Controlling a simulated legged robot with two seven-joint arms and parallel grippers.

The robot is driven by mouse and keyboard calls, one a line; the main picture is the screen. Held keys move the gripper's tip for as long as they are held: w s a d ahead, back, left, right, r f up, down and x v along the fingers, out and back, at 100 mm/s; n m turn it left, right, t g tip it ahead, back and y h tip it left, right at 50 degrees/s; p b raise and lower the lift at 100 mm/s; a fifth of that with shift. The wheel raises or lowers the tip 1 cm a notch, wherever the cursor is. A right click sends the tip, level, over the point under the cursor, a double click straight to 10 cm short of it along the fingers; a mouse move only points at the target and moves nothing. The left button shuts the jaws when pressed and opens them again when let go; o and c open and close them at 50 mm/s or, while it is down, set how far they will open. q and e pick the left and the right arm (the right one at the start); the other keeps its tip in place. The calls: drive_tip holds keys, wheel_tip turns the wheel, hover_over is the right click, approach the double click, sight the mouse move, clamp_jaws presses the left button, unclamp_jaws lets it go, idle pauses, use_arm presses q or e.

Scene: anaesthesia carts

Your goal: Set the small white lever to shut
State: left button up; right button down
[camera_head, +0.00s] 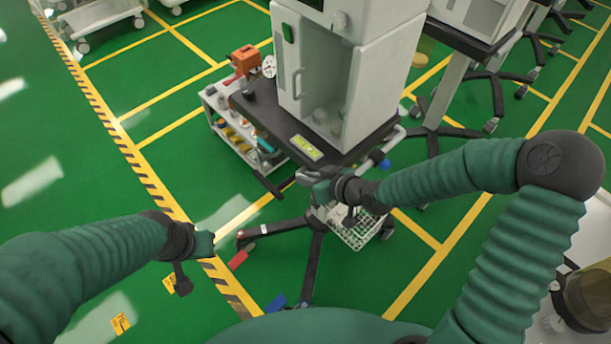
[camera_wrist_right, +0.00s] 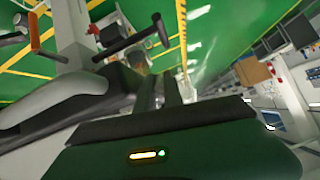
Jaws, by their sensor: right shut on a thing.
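The anaesthesia cart (camera_head: 375,75) stands in the upper middle of the head view, with a dark worktop (camera_head: 265,112) around its base. My right gripper (camera_head: 308,177) is at the near edge of this cart, just below a yellow-green label. It is shut on a small pale piece there, which I take for the small white lever; the fingers hide most of it, so its setting cannot be told. In the right wrist view, the gripper (camera_wrist_right: 168,92) reaches toward pale and dark cart parts. My left gripper (camera_head: 207,243) hangs over the floor, away from the cart; its jaws are too small to read.
A white wire basket (camera_head: 358,232) hangs below my right gripper. Dark wheeled legs (camera_head: 315,262) spread beneath it. A low trolley (camera_head: 222,118) with an orange device (camera_head: 245,60) stands behind left. More carts stand at upper right.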

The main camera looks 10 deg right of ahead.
drive_tip(key=shift+s+d+f+t+y+b, duration=0.15)
drive_tip(key=shift+f+t+y+b, duration=0.8)
drive_tip(key=shift+b, duration=0.8)
drive_tip(key=shift+s+d+f+t+y+b, duration=0.15)
drive_tip(key=shift+f+t+y+b, duration=0.45)
drive_tip(key=shift+t+b, duration=0.85)
drive_tip(key=shift+a+r+g, duration=0.1)
drive_tip(key=shift+r+g, duration=0.15)
drive_tip(key=shift+g, duration=0.05)
drive_tip(key=c, duration=1.7)
unclamp_jaws()
drive_tip(key=shift+c, duration=0.2)
drive_tip(key=shift+r, duration=0.1)
